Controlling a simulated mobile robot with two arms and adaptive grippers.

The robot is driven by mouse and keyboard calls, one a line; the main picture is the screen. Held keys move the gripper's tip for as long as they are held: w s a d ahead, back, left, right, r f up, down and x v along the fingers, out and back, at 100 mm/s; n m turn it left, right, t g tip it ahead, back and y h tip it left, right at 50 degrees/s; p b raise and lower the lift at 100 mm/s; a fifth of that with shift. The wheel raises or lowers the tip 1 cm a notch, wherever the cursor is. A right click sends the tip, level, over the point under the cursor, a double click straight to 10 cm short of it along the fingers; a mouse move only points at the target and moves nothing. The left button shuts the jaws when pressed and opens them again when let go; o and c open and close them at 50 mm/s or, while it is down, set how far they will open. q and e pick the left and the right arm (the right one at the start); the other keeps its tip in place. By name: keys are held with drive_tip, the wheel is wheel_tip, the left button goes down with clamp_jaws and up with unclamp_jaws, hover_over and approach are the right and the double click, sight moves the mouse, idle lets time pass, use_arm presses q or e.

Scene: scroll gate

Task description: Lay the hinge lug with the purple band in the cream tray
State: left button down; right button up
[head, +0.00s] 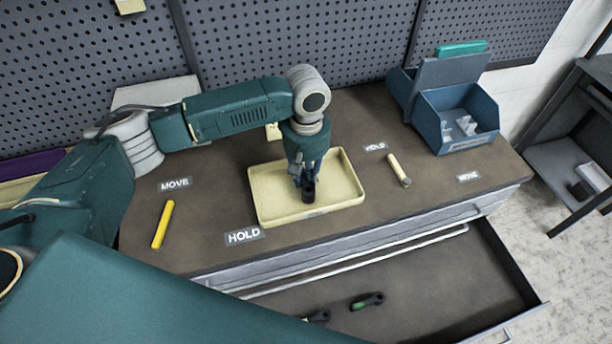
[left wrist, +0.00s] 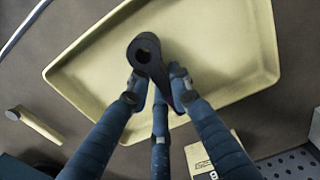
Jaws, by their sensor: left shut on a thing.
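The cream tray (head: 265,213) lies on the brown worktop and also shows in the left wrist view (left wrist: 235,62). My left gripper (head: 305,178) points down over the tray's middle. Its fingers (left wrist: 155,88) are shut on a dark hinge lug (head: 308,191), whose ring end with a hole (left wrist: 147,52) shows in the left wrist view. I cannot tell whether the lug touches the tray floor. My right gripper is not in view.
An open drawer (head: 420,292) in front holds a green-banded dark part (head: 367,301) and another dark part (head: 318,316). A yellow stick (head: 163,224) lies left of the tray. A cream rod (head: 399,170) and blue bin (head: 458,140) are right. A pegboard (head: 350,40) stands behind.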

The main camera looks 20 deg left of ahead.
sight(306, 177)
use_arm(q)
drive_tip(key=shift+f, duration=0.2)
drive_tip(key=shift+f, duration=0.1)
drive_tip(key=c, duration=1.6)
unclamp_jaws()
wheel_tip(306, 177, up, 11)
drive_tip(key=b, duration=0.2)
drive_tip(key=shift+b, duration=0.35)
drive_tip(key=shift+r, duration=0.6)
drive_tip(key=shift+s+f, duration=0.1)
